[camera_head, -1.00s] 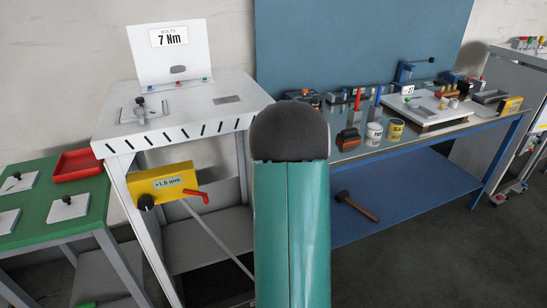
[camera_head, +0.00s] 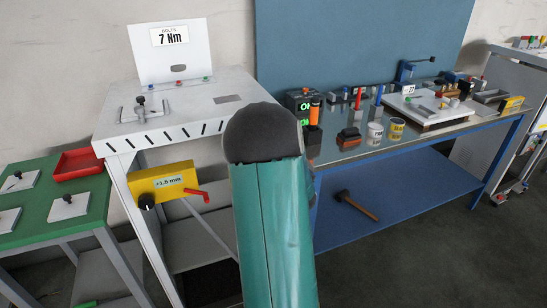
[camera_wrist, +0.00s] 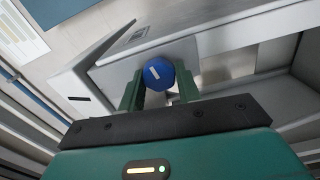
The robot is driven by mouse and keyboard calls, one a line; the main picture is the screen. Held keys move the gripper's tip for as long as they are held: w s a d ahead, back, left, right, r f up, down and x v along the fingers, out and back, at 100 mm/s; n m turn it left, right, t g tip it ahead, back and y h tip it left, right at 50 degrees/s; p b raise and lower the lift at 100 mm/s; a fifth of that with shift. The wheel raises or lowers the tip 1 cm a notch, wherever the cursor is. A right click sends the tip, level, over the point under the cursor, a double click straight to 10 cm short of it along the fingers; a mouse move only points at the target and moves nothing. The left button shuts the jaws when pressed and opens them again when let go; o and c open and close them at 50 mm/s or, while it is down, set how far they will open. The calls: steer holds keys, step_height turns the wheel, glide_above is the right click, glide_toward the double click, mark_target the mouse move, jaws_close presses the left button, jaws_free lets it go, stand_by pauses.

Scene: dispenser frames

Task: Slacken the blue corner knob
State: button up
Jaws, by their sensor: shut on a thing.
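The blue corner knob (camera_wrist: 158,73), round with a short white line on its face, sits between my fingers in the wrist view. My gripper (camera_wrist: 159,82) is shut on it, one dark green finger on each side. The knob is by the corner of a pale grey frame (camera_wrist: 215,42). How it joins the frame is hidden. In the head view my teal arm blocks the view of the gripper, and the blue knob cannot be seen there.
A white slotted bench (camera_head: 185,112) with a "7 Nm" sign (camera_head: 170,37) stands left of my arm. A yellow box (camera_head: 160,182) with a black knob and red handle hangs at its front. A blue bench (camera_head: 480,122) with tools stands right. A hammer (camera_head: 357,204) lies on its lower shelf.

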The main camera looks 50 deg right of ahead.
steer(key=shift+s, duration=0.1)
stand_by(0.3)
steer(key=o, duration=1)
steer(key=shift+c, duration=0.2)
steer(key=v, duration=1.3)
steer(key=shift+s+a, duration=0.2)
steer(key=shift+s, duration=0.1)
steer(key=shift+w, duration=0.1)
